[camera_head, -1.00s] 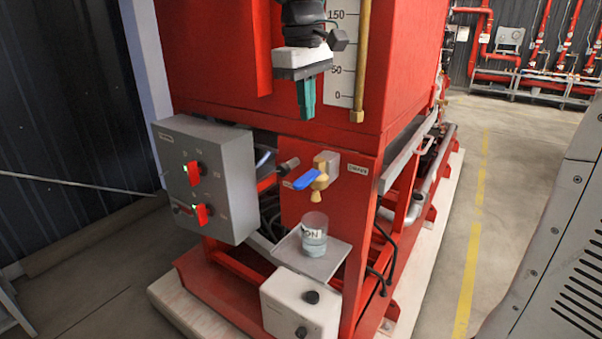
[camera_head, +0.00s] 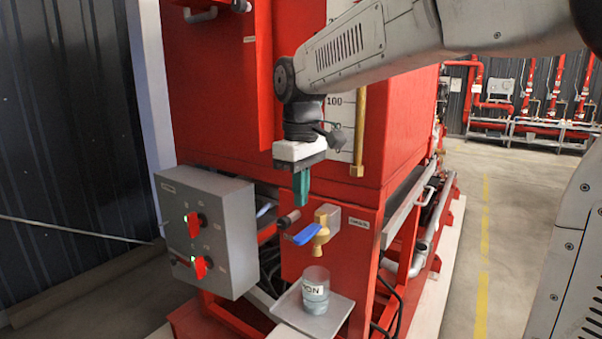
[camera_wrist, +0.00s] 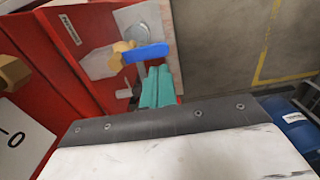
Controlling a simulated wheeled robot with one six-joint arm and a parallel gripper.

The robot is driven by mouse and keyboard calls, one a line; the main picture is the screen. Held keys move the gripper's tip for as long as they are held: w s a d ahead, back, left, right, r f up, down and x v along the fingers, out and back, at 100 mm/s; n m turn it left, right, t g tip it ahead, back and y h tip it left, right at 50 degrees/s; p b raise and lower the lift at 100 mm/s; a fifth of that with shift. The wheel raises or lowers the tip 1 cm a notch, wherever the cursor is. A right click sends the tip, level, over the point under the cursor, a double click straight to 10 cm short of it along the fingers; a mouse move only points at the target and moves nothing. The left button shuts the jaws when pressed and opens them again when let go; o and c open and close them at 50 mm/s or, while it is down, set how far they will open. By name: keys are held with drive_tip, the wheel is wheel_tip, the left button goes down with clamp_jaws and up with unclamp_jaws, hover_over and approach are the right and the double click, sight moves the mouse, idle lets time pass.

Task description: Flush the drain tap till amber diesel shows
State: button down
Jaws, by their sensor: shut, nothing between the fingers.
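The drain tap, brass with a blue lever (camera_head: 306,235), sticks out of the red panel below the tank. Its brass body (camera_head: 323,232) points its spout down over a clear jar (camera_head: 316,290) on a small grey shelf (camera_head: 335,316). The jar holds a pale bluish-grey liquid in its lower part. My gripper (camera_head: 301,203) has green fingers, shut and empty, pointing down just above and left of the lever, apart from it in the head view. In the wrist view the green fingers (camera_wrist: 157,88) lie just below the blue lever (camera_wrist: 146,53). Whether they touch is unclear.
A grey control box (camera_head: 205,232) with red switches stands left of the tap. A brass pipe (camera_head: 358,130) runs down the tank beside the white level scale (camera_head: 345,105). Free floor (camera_head: 500,220) lies at the right.

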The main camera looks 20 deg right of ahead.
sight(301, 237)
wheel_tip(301, 237, down, 7)
drive_tip(key=shift+f, duration=0.1)
idle(0.6)
